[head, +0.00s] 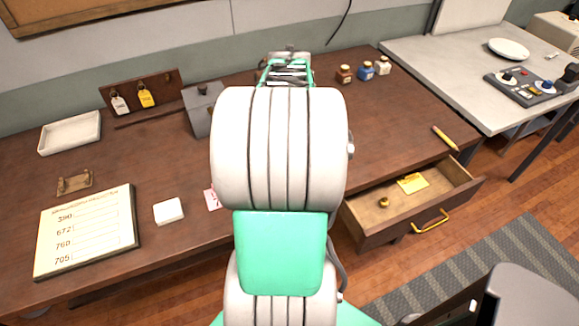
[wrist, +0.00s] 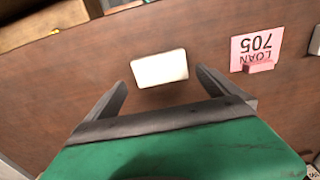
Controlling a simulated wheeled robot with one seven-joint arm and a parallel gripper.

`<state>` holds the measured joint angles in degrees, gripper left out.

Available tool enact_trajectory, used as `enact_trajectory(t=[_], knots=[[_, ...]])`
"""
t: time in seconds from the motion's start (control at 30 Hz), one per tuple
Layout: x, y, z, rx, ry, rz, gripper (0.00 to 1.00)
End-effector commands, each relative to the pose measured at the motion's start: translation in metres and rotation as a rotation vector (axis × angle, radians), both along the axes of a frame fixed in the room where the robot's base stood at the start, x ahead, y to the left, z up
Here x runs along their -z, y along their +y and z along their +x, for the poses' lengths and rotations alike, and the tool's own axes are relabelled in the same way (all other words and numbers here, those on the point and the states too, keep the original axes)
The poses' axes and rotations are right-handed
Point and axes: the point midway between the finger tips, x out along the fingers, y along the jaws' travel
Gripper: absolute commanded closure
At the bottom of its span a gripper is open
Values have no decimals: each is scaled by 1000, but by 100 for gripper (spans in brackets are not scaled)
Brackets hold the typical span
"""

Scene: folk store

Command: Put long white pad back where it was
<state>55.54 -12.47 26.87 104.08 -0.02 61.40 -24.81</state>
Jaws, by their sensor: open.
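A white pad (wrist: 160,68), a plain rectangle wider than tall, lies flat on the brown desk in the wrist view. My gripper (wrist: 162,80) is open above it, with one finger on each side and the pad between the tips; no contact shows. In the head view my own arm hides my gripper and this pad. A pink card (wrist: 252,46) reading LOAN 705 lies beside it, with a small pink block on its edge. In the head view the card (head: 212,199) is partly hidden by my arm. A smaller squarish white pad (head: 168,211) lies left of the card.
A number board (head: 86,232), a white tray (head: 70,133), a tag rack (head: 142,92) and a grey box (head: 200,110) stand on the left. Ink bottles (head: 366,71) stand at the back. An open drawer (head: 376,222) juts out at right.

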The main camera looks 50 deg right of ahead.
Motion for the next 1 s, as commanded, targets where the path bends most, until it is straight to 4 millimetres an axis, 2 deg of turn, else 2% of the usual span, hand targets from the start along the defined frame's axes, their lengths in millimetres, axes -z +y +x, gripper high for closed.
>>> enact_trajectory(t=[0.1,0.23,0.43,0.53,0.57,0.67,0.7,0.77,0.8,0.9,1.0], knots=[[-31,-1,0,0,-2,-2,0],[-54,0,0,0,-1,-1,0],[-66,3,1,-5,0,0,0],[-67,24,19,-49,-13,-16,0],[-67,37,28,-73,-20,-25,0],[-66,100,61,-185,-64,-60,0],[-65,131,72,-236,-89,-73,0],[-61,179,82,-315,-132,-87,0],[-58,210,84,-364,-162,-93,0],[-49,272,80,-467,-228,-93,0],[-42,307,73,-529,-272,-84,0]])
